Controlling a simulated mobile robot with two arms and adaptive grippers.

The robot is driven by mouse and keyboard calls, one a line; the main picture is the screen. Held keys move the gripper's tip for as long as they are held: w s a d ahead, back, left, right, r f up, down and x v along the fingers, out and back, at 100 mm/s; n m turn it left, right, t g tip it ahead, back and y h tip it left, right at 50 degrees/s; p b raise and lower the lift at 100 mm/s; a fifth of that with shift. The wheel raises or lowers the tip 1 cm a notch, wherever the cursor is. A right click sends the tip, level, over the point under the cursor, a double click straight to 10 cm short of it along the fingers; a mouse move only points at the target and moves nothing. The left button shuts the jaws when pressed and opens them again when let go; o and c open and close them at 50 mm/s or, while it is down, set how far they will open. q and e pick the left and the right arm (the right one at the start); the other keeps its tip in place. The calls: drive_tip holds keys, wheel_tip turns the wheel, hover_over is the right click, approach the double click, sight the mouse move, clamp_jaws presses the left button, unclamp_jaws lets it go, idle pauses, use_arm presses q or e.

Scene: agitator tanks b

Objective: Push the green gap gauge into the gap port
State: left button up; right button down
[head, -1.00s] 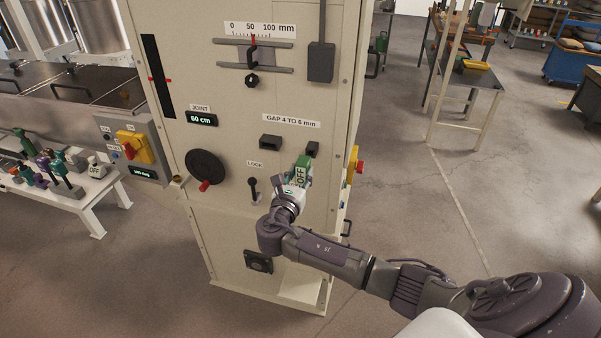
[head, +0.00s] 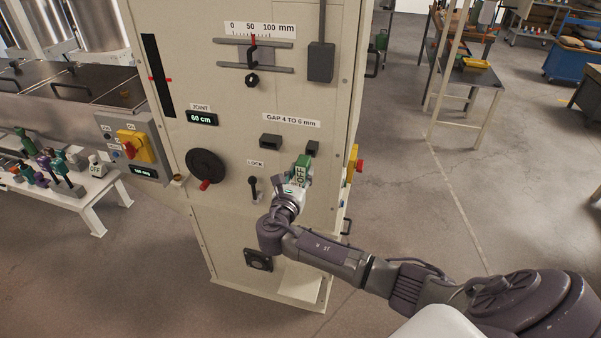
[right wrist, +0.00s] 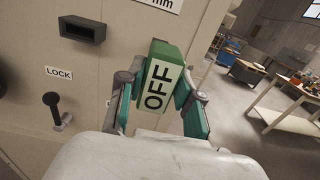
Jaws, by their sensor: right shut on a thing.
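The green gap gauge (head: 304,162) is a green block with a white face marked "OFF". It also shows in the right wrist view (right wrist: 168,49). My right gripper (head: 299,181) is shut on it, with one finger on each side in the right wrist view (right wrist: 159,100). The panel carries a "GAP 4 TO 6 mm" label (head: 291,121). Below it are a left dark port (head: 270,141) and a right dark port (head: 312,148). The gauge is just below and in front of the right port. I cannot tell whether its far end touches or enters the port. My left gripper is out of view.
The tall beige cabinet (head: 230,225) has a lock lever (head: 253,187), a black handwheel (head: 205,167) and a red knob on its right side (head: 359,166). A white bench (head: 103,186) with coloured pieces stands at left.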

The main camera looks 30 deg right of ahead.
drive_tip(key=shift+w+d, duration=0.1)
drive_tip(key=shift+b+x, duration=0.7)
drive_tip(key=shift+x, duration=1.7)
drive_tip(key=c, duration=0.7)
unclamp_jaws()
